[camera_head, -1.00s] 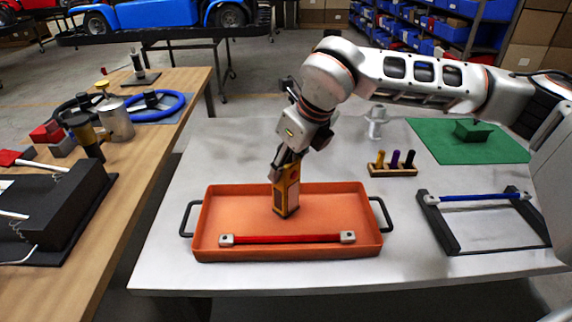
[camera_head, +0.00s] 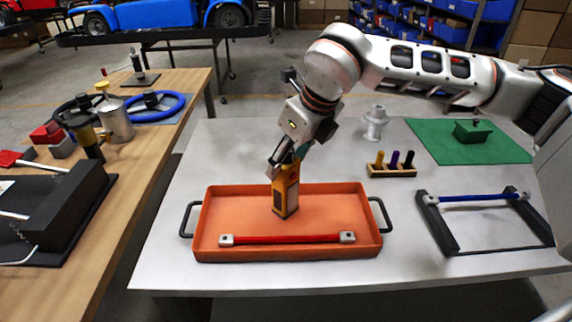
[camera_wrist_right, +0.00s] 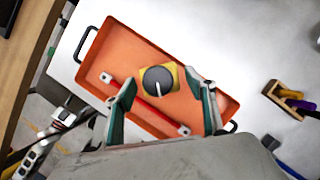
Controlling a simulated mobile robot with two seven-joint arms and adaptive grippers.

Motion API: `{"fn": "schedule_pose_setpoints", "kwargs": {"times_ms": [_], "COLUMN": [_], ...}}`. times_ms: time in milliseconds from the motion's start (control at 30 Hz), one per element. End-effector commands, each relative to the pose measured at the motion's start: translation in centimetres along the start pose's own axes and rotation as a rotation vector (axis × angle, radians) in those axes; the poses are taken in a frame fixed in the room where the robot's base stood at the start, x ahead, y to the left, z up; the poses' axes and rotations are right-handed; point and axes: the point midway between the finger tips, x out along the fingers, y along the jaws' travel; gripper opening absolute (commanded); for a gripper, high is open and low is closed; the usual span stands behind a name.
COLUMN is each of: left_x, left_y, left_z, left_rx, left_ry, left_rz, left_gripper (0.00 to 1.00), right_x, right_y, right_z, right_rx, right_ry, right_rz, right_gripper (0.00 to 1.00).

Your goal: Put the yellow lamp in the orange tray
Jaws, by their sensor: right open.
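The yellow lamp (camera_head: 287,195) stands upright in the orange tray (camera_head: 335,217), near the tray's middle. In the right wrist view the lamp (camera_wrist_right: 172,80) shows from above, with a dark round top on a yellow body. My right gripper (camera_head: 279,163) is just above the lamp. In the wrist view its two fingers (camera_wrist_right: 166,92) are spread wide with the lamp beyond and between them, apart from both. The orange tray also shows in the wrist view (camera_wrist_right: 112,40).
A red bar (camera_head: 287,239) with grey ends lies along the tray's front. To the right are a small wooden block with pegs (camera_head: 392,171), a black frame with a blue bar (camera_head: 485,198) and a green mat (camera_head: 440,140). A cluttered wooden table (camera_head: 150,175) stands left.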

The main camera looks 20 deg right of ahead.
Motion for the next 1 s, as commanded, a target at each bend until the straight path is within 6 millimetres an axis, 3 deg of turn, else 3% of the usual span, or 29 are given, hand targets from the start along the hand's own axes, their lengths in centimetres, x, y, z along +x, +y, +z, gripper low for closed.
{"fn": "schedule_pose_setpoints", "kwargs": {"times_ms": [200,433,633,1000], "left_x": [-0.1,-0.2,-0.3,-0.3], "left_y": [0.1,0.2,0.2,0.3], "left_z": [0.0,-0.2,-0.1,-0.1], "left_rx": [-0.003,-0.006,-0.007,-0.007], "left_ry": [-0.003,-0.001,-0.002,-0.002], "left_rz": [0.002,0.005,0.006,0.006], "left_gripper": [0.55,0.55,0.55,0.55], "right_x": [-4.9,-8.6,-9.8,-9.9], "right_y": [-0.1,-0.1,0.0,0.0], "right_z": [0.1,0.1,0.0,0.0], "right_rx": [0.000,0.000,0.001,0.001], "right_ry": [-0.006,-0.003,-0.001,-0.001], "right_rz": [-0.002,-0.001,-0.001,0.000], "right_gripper": [0.55,0.55,0.55,0.55]}}
